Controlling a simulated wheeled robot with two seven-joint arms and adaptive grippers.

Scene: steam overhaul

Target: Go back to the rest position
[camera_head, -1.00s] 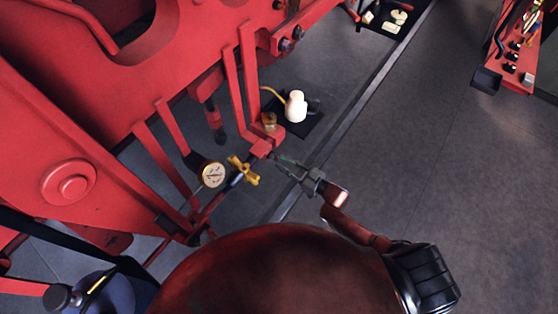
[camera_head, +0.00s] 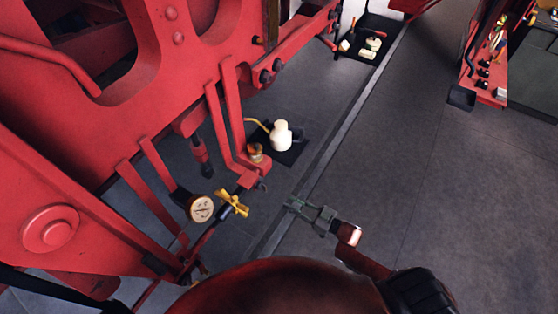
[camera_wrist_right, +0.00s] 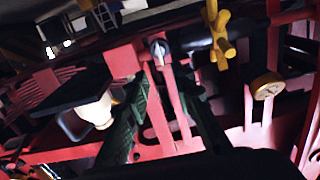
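My right gripper (camera_head: 291,204) is held over the grey floor, to the right of a yellow cross-shaped valve handle (camera_head: 232,203) and apart from it. In the right wrist view its two green fingers (camera_wrist_right: 168,95) are spread with nothing seen between them. The valve handle also shows in the wrist view (camera_wrist_right: 218,38), beyond the fingers. A round gauge (camera_head: 201,208) sits left of the handle and shows in the wrist view too (camera_wrist_right: 267,86). My left gripper is not in view.
The large red machine frame (camera_head: 95,130) fills the left. A white bottle (camera_head: 280,135) stands on a black mat (camera_head: 291,155) by the red brackets. A black tray (camera_head: 383,28) with small items lies at the back. A red tool bench (camera_head: 487,75) stands far right. Floor between is clear.

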